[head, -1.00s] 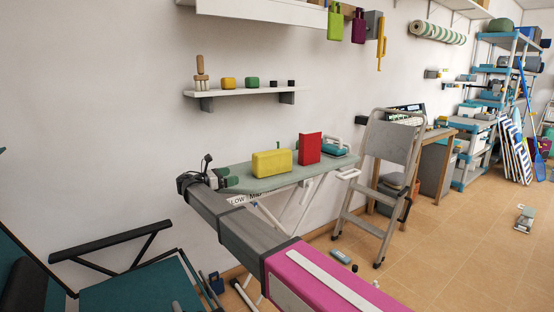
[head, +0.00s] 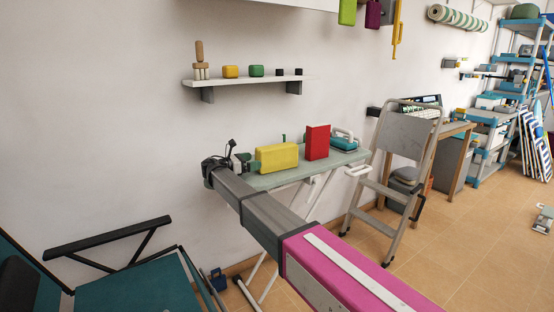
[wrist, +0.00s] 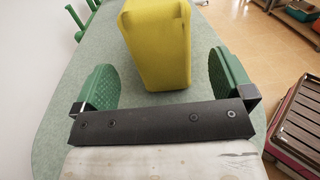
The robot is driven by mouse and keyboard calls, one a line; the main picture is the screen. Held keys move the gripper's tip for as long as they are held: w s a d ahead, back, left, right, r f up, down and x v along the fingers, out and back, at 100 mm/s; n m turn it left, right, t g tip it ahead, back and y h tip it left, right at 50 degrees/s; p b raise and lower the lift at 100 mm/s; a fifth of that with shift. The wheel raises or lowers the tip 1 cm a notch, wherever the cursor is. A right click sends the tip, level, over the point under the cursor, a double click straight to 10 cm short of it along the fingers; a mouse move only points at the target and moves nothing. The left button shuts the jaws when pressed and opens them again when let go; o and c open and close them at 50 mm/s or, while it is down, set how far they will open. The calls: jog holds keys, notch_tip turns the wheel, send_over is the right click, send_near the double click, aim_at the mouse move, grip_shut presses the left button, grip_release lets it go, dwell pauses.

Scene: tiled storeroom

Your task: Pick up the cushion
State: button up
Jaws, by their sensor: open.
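The yellow, block-shaped cushion (head: 277,158) stands on the pale green ironing board (head: 270,182), left of a red box-like item (head: 317,142). My gripper (head: 244,164) is at the left end of the board, just left of the cushion. In the wrist view the cushion (wrist: 158,45) stands ahead, between the lines of the two green finger pads of my gripper (wrist: 165,85). The pads are wide apart with clear space on both sides of the cushion, and its near end reaches between them. Its far end is cut off by the frame.
A teal iron-like item (head: 344,142) is at the board's right end. A wall shelf (head: 245,81) hangs above. A step ladder (head: 403,140) stands right of the board, and a teal chair (head: 140,290) is at the lower left.

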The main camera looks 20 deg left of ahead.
aim_at(262, 158)
jog(key=x, duration=0.5)
jog(key=c, duration=1.1)
